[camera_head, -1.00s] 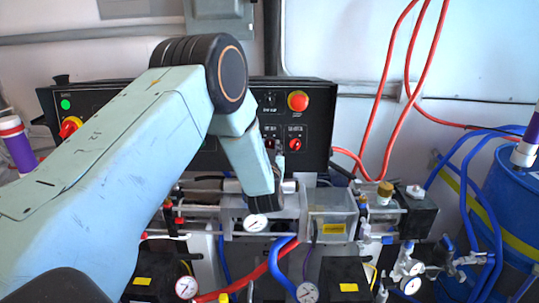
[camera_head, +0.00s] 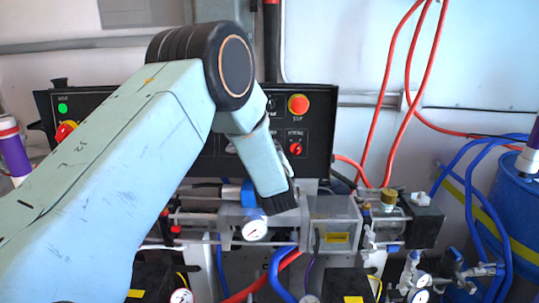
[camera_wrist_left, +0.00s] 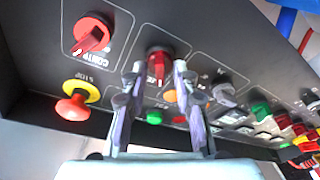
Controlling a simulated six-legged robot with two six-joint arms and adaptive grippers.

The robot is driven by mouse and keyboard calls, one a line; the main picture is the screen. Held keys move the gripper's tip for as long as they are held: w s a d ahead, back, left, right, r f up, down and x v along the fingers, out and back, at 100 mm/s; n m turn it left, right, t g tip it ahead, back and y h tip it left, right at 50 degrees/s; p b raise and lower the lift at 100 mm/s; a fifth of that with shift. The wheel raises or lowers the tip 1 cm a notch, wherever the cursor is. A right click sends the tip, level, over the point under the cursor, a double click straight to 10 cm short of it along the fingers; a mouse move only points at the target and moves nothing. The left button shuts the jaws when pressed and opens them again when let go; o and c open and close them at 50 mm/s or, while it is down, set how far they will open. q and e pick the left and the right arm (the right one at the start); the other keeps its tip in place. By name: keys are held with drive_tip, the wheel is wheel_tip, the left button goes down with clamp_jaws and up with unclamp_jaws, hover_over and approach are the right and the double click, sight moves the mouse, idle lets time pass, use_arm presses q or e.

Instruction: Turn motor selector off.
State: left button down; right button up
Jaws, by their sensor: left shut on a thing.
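The black control panel (camera_head: 320,125) stands behind my left arm in the head view. In the left wrist view it appears upside down. A red selector knob (camera_wrist_left: 157,62) there is between the fingertips of my left gripper (camera_wrist_left: 158,75), which is shut on it. The fingers partly cover the knob's label, so I cannot read it or tell its setting. In the head view my left arm hides this knob and the gripper. My right gripper is in neither view.
A red stop button (camera_head: 298,103) and another red knob (camera_head: 295,148) are at the panel's right. The wrist view shows this knob (camera_wrist_left: 91,34) and stop button (camera_wrist_left: 74,100) at left. Pump parts and gauges (camera_head: 254,230) stand below; a blue drum (camera_head: 512,205) is at right.

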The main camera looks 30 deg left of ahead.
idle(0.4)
use_arm(q)
drive_tip(key=c, duration=1.4)
unclamp_jaws()
drive_tip(key=shift+v, duration=5.95)
